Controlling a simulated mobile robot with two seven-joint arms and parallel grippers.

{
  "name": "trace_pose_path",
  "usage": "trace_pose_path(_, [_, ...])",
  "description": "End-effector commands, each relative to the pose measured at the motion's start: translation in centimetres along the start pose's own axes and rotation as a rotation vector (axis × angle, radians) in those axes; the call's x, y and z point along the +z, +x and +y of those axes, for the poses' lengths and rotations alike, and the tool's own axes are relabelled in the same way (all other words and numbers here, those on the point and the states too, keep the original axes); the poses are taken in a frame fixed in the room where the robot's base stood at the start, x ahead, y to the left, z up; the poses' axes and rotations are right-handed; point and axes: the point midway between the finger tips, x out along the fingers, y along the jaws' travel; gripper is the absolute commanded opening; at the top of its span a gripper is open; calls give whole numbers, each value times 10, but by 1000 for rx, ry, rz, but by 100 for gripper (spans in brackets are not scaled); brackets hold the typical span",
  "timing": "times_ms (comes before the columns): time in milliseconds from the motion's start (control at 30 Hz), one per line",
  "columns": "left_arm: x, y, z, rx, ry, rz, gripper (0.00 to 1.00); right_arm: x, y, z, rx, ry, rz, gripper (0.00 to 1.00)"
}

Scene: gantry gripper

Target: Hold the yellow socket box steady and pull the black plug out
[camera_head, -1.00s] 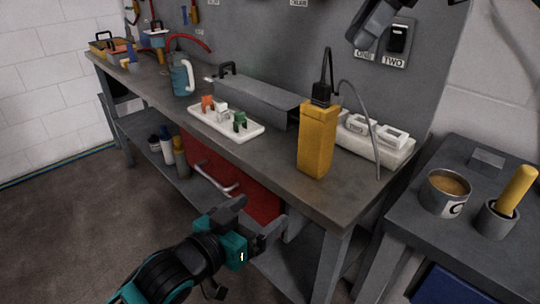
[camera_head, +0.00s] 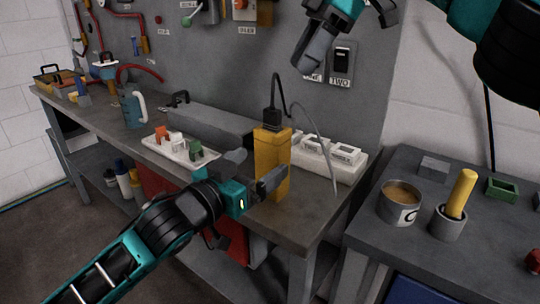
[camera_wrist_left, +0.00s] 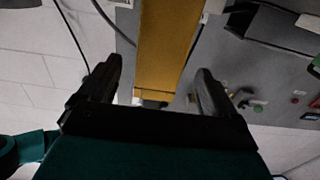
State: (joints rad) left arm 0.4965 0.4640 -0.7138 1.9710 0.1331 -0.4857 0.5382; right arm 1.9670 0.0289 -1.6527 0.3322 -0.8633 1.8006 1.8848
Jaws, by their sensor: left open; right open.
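The yellow socket box (camera_head: 272,150) stands upright near the right end of the workbench. The black plug (camera_head: 271,118) sits on top of it, with a black cord rising from it. My left gripper (camera_head: 254,170) is open at the near side of the box, one finger partly covering its lower half. In the left wrist view the box (camera_wrist_left: 165,45) shows between the two open fingers (camera_wrist_left: 158,76), with gaps on both sides; the plug cannot be made out there. My right gripper (camera_head: 346,40) is open and empty, above and to the right of the plug, before the grey back panel.
A white multi-socket block (camera_head: 345,170) stands behind the box, with a grey cable (camera_head: 327,150) looping down near it. A white tray (camera_head: 165,146) with coloured pieces lies to the left. A side table at right holds a can (camera_head: 399,205) and a yellow-handled tool (camera_head: 460,195).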

Motion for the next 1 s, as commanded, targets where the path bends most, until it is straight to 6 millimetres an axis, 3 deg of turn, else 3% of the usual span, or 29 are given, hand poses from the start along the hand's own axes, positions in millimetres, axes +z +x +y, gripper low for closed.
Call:
trace_pose_path(100, [-1, 23, 0, 0, 0, 2, 92, 0, 0, 0, 0, 0, 0, 43])
trace_pose_path(300, [0, 46, 0, 0, 0, 1, 92, 0, 0, 0, 0, 0, 0, 43])
trace_pose_path(733, [0, 55, 0, 0, 0, 0, 92, 0, 0, 0, 0, 0, 0, 43])
trace_pose_path(1000, [0, 54, 0, 0, 0, 0, 67, 0, 0, 0, 0, 0, 0, 43])
